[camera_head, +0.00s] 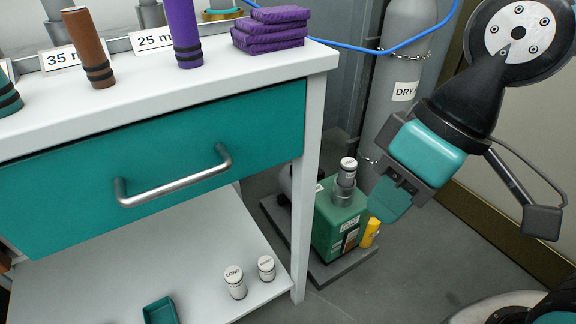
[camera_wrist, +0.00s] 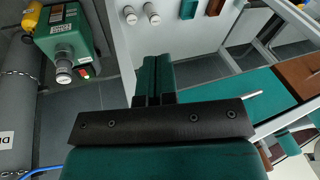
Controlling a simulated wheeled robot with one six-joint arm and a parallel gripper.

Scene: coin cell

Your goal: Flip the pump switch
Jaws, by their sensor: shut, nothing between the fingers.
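The green pump (camera_head: 328,226) stands on a dark base on the floor, right of the bench. It has a grey capped cylinder on top and white labels on its front. In the wrist view the pump (camera_wrist: 66,40) is at the upper left. A small red-and-white part, likely the pump switch (camera_wrist: 85,71), shows at its lower edge. My gripper (camera_head: 384,207) hangs just right of the pump in the head view, pointing down. In the wrist view its teal fingers (camera_wrist: 155,75) are together and empty, apart from the pump. I cannot tell whether the switch is on or off.
A white bench with a closed teal drawer (camera_head: 245,150) is at left. Its lower shelf (camera_head: 195,275) holds two white-capped jars and a teal tray. A grey gas cylinder (camera_head: 400,50) stands behind the pump. A yellow part (camera_head: 370,232) sits beside the pump. Floor in front is clear.

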